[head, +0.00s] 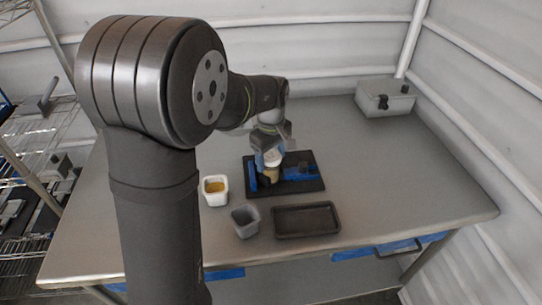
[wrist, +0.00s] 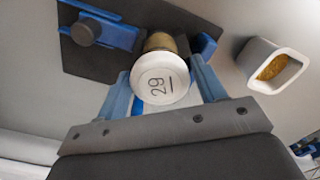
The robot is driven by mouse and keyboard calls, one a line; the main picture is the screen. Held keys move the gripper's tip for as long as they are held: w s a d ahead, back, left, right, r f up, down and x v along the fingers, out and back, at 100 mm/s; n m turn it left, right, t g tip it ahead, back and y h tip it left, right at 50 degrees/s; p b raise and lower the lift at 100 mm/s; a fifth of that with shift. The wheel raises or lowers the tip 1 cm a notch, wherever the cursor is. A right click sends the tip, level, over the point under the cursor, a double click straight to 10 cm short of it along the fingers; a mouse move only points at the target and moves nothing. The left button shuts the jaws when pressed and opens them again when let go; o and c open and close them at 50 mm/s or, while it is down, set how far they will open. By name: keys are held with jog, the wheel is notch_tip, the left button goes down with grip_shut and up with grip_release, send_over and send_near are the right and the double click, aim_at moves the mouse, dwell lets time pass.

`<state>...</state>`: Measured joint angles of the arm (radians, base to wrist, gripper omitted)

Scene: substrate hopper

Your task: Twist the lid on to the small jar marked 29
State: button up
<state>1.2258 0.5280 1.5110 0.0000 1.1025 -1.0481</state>
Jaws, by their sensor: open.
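The small jar (wrist: 158,42) has a tan body and stands among the blue holders on the dark base plate (wrist: 92,62). A white lid (wrist: 165,92) marked 29, with a line under the number, covers its top in the wrist view. I cannot tell how tightly it sits. In the head view the jar (head: 271,179) is partly hidden by my gripper (head: 270,158). My gripper (wrist: 160,76) is open, with one blue finger on each side of the lid. Whether either finger touches the lid is unclear.
A white cup with yellow-brown grains (head: 215,190) stands left of the plate. A grey cup (head: 245,221) and an empty black tray (head: 307,220) are in front. A blue clamp with a dark knob (wrist: 86,32) is beside the jar. A grey box (head: 386,97) sits back right.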

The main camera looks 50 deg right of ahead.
jog(key=n, duration=0.6)
jog(key=shift+n, duration=0.3)
jog(key=n, duration=0.5)
jog(key=shift+c, duration=0.4)
jog(key=c, duration=0.5)
jog(key=shift+o, duration=0.2)
